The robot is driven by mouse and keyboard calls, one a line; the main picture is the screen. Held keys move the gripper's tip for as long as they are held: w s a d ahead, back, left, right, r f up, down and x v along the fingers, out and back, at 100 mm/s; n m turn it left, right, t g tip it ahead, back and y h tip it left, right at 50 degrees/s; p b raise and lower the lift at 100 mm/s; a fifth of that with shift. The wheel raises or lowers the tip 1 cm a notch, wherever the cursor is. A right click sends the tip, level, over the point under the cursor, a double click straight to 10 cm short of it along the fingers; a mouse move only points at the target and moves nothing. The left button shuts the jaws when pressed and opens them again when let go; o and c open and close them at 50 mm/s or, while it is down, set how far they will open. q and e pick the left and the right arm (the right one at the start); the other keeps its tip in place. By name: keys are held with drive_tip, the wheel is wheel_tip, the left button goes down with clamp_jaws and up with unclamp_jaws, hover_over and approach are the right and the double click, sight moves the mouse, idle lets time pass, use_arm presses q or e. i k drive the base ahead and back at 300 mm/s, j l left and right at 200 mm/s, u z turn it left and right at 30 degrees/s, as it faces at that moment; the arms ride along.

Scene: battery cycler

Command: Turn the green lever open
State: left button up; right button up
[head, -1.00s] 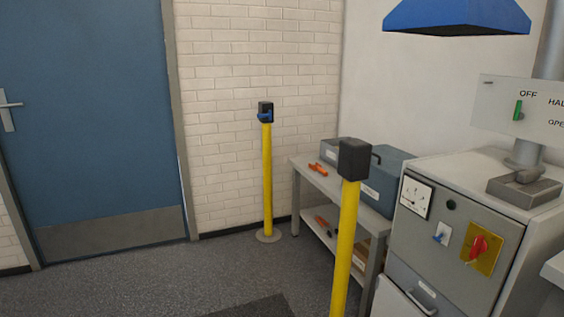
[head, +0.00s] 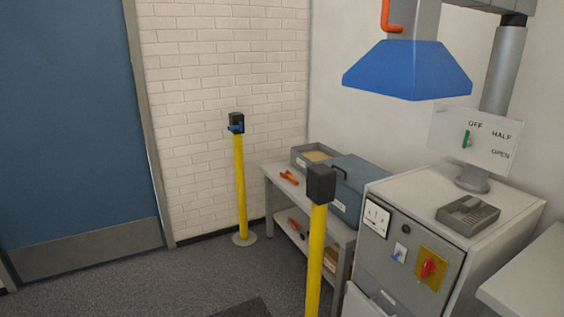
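The green lever (head: 467,139) is small and stands upright on a pale panel (head: 448,133) at the right of the head view. The panel reads OFF above the lever, HALF to the upper right and OPEN to the lower right. The lever points up toward OFF. The panel stands in front of a grey vertical duct (head: 503,70) behind the cabinet top. Neither of my grippers is in view.
A grey cabinet (head: 375,258) has a red rotary switch (head: 428,267) and a grey tray (head: 467,215) on top. A blue hood (head: 408,72) hangs above. Yellow posts (head: 316,250) and (head: 240,185) and a side table (head: 268,182) stand left of the cabinet. Floor (head: 140,285) is open at lower left.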

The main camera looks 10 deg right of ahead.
sight(466, 143)
drive_tip(key=z, duration=1.25)
drive_tip(key=i+z, duration=0.1)
drive_tip(key=i+l, duration=0.05)
